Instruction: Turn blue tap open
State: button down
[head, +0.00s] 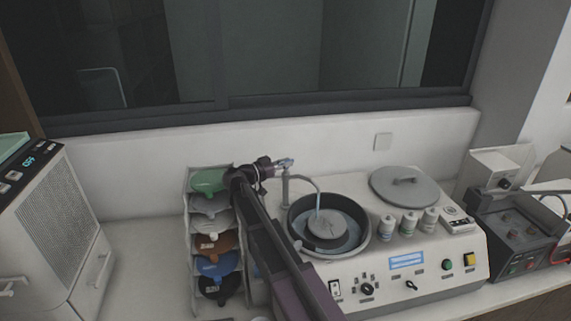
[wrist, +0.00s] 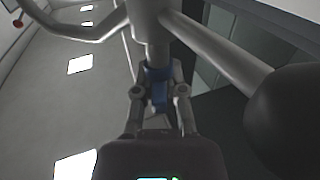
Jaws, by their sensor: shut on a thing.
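The blue tap (wrist: 158,88) sits on a grey metal pipe (wrist: 150,30) in the wrist view. My gripper (wrist: 159,98) has one finger on each side of the tap and is shut on it. In the head view my gripper (head: 285,163) is at the top of the upright pipe (head: 286,188), left of the round bowl. The tap is mostly hidden by the gripper there. The curved spout (head: 308,182) reaches from the pipe over the bowl (head: 297,222). A pale blue streak (head: 318,202) shows below the spout end.
The bowl is set in a white machine (head: 455,269) with knobs and buttons. A grey lid (head: 404,185) and several small bottles (head: 410,224) stand to the right. A rack of coloured scoops (head: 210,182) is close on the left. A window ledge (head: 120,150) runs behind.

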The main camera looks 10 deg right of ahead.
jog(key=shift+s+n+t+y, duration=0.1)
jog(key=shift+n+t+y, duration=0.25)
jog(key=shift+t, duration=0.25)
jog(key=n+t+y, duration=0.2)
jog(key=t, duration=0.1)
jog(key=shift+s+d+n, duration=0.1)
jog(key=shift+n, duration=0.25)
jog(key=n+t+y, duration=0.4)
jog(key=shift+t+y, duration=0.35)
jog(key=shift+t, duration=0.05)
jog(key=shift+w+n+t+y, duration=0.15)
jog(key=shift+n+t+y, duration=0.55)
jog(key=shift+n+y, duration=1.2)
jog(key=shift+w+n+t+y, duration=0.1)
jog(key=shift+n+t+y, duration=0.85)
jog(key=shift+y, duration=1.65)
jog(key=shift+n+g+y, duration=0.25)
jog(key=shift+n+y, duration=0.25)
jog(key=shift+n, duration=0.05)
jog(key=c, duration=0.7)
grip_release()
jog(key=shift+s, duration=0.1)
